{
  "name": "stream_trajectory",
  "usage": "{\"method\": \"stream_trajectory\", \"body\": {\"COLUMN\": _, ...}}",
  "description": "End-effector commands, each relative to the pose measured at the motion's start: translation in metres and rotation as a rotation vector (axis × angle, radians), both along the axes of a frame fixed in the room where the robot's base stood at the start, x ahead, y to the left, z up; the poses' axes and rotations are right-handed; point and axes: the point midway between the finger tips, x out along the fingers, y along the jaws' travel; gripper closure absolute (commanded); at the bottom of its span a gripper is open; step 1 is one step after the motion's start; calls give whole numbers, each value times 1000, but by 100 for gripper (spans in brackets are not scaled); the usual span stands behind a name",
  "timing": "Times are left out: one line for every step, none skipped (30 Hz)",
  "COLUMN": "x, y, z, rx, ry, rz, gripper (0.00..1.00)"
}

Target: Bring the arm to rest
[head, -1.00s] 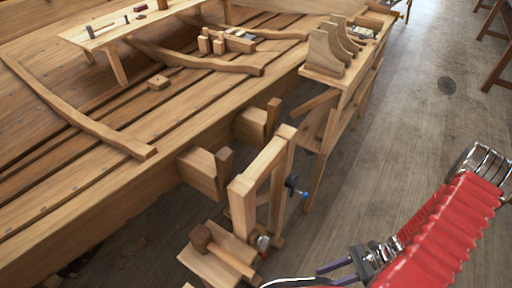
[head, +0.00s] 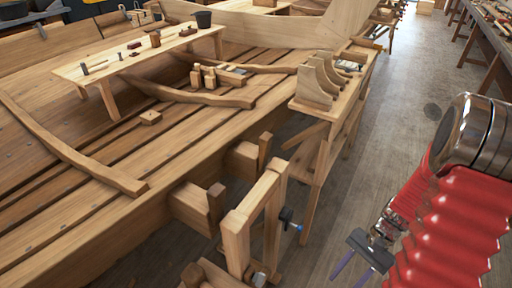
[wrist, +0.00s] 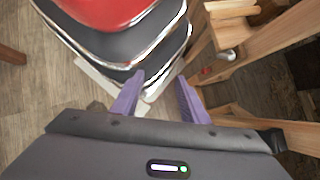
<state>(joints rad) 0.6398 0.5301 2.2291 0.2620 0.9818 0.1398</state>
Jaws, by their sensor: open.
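My gripper (head: 353,267) is at the lower right of the head view, at the end of my red-sleeved arm. Its purple fingers point down and to the left, above the floor and to the right of the wooden frame with clamps. In the wrist view, my gripper (wrist: 160,100) shows two purple fingers spread apart with nothing between them. My own red and black base lies beyond the fingers in that view.
A wooden clamp frame (head: 251,215) stands by the hull planks (head: 185,140). A narrow stand (head: 325,150) bears curved wooden pieces (head: 318,82). A low bench (head: 140,52) with small tools stands on the hull. The grey floor (head: 400,90) is clear behind my arm.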

Motion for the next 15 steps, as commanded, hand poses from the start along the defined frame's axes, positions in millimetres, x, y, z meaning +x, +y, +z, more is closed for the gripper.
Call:
{"method": "stream_trajectory", "body": {"x": 3, "y": 0, "z": 9, "rx": -20, "ry": -27, "rz": 33, "gripper": 60}}
{"method": "stream_trajectory", "body": {"x": 4, "y": 0, "z": 14, "rx": -31, "ry": -40, "rz": 52, "gripper": 60}}
{"method": "stream_trajectory", "body": {"x": 6, "y": 1, "z": 20, "rx": -44, "ry": -58, "rz": 77, "gripper": 60}}
{"method": "stream_trajectory", "body": {"x": 7, "y": 1, "z": 25, "rx": -53, "ry": -72, "rz": 95, "gripper": 60}}
{"method": "stream_trajectory", "body": {"x": 8, "y": 1, "z": 29, "rx": -64, "ry": -85, "rz": 114, "gripper": 60}}
{"method": "stream_trajectory", "body": {"x": 10, "y": 2, "z": 35, "rx": -77, "ry": -102, "rz": 138, "gripper": 60}}
{"method": "stream_trajectory", "body": {"x": 11, "y": 3, "z": 40, "rx": -87, "ry": -115, "rz": 156, "gripper": 60}}
{"method": "stream_trajectory", "body": {"x": 12, "y": 3, "z": 44, "rx": -96, "ry": -129, "rz": 174, "gripper": 60}}
{"method": "stream_trajectory", "body": {"x": 13, "y": 4, "z": 50, "rx": -109, "ry": -146, "rz": 199, "gripper": 60}}
{"method": "stream_trajectory", "body": {"x": 14, "y": 5, "z": 55, "rx": -119, "ry": -160, "rz": 218, "gripper": 60}}
{"method": "stream_trajectory", "body": {"x": 16, "y": 5, "z": 60, "rx": -130, "ry": -173, "rz": 233, "gripper": 60}}
{"method": "stream_trajectory", "body": {"x": 17, "y": 6, "z": 66, "rx": -143, "ry": -190, "rz": 256, "gripper": 60}}
{"method": "stream_trajectory", "body": {"x": 18, "y": 7, "z": 70, "rx": -153, "ry": -203, "rz": 274, "gripper": 60}}
{"method": "stream_trajectory", "body": {"x": 19, "y": 8, "z": 75, "rx": -163, "ry": -216, "rz": 291, "gripper": 60}}
{"method": "stream_trajectory", "body": {"x": 20, "y": 9, "z": 80, "rx": -176, "ry": -233, "rz": 314, "gripper": 60}}
